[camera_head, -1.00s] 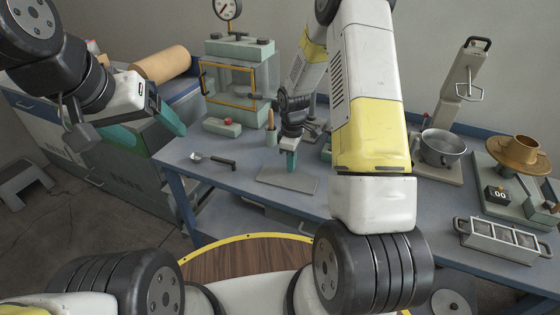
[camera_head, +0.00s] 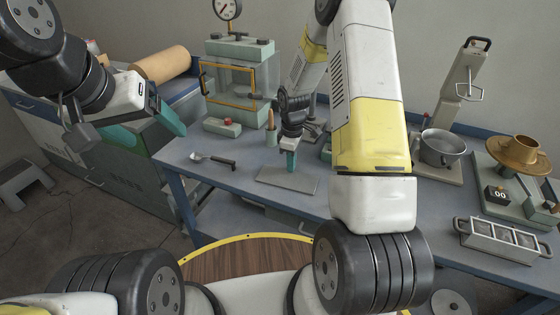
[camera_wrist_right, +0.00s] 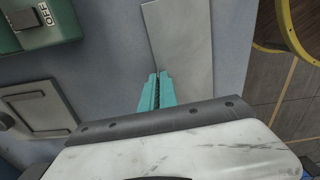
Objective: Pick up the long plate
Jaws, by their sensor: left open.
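The long plate (camera_head: 274,181) is a thin, flat grey rectangle on the blue-grey bench near its front edge; it also shows in the right wrist view (camera_wrist_right: 186,38). My right gripper (camera_head: 291,168) points down at the plate. In the right wrist view its teal fingers (camera_wrist_right: 158,76) are close together at the plate's left edge, with a narrow dark gap between them. I cannot tell whether they grip it. My left gripper (camera_head: 164,141) is open and empty, away to the left beyond the bench's left end.
A spoon-like tool (camera_head: 213,160) lies left of the plate. A framed press (camera_head: 238,85) with a gauge stands behind. To the right are a metal pot (camera_head: 442,148), a brass dish on a scale (camera_head: 516,153) and a three-part mould (camera_head: 503,241).

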